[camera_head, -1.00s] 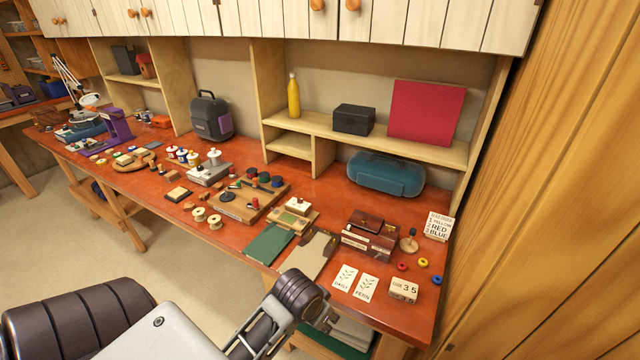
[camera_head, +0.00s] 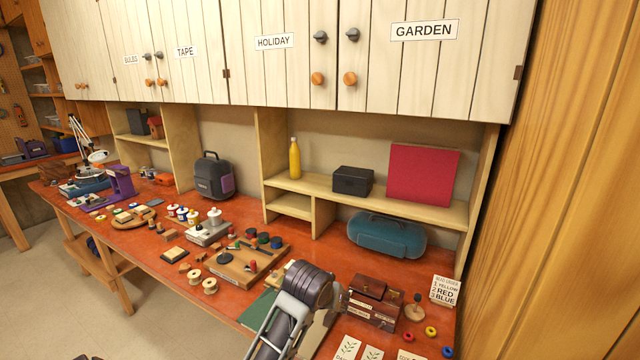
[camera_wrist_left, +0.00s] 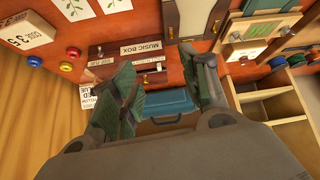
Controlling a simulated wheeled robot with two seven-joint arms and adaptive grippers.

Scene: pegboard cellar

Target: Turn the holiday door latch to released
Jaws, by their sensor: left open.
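The holiday door is the pale plank cabinet door under the HOLIDAY label (camera_head: 274,42) in the head view. Its dark grey latch (camera_head: 320,37) sits near the door's right edge, above a round wooden knob (camera_head: 318,79). The latch's handle appears to point sideways to the left; its exact setting is too small to tell. My left arm rises from the bottom centre, well below the latch, over the bench; its fingers are hard to make out there. In the left wrist view my left gripper (camera_wrist_left: 162,68) is open and empty, fingers apart, facing the bench. My right gripper is not seen.
The garden door's similar latch (camera_head: 352,34) is close to the right. A shelf unit with a yellow bottle (camera_head: 294,158), dark box (camera_head: 352,180) and red panel (camera_head: 424,174) stands below. The red bench (camera_head: 140,208) is crowded. Air before the doors is clear.

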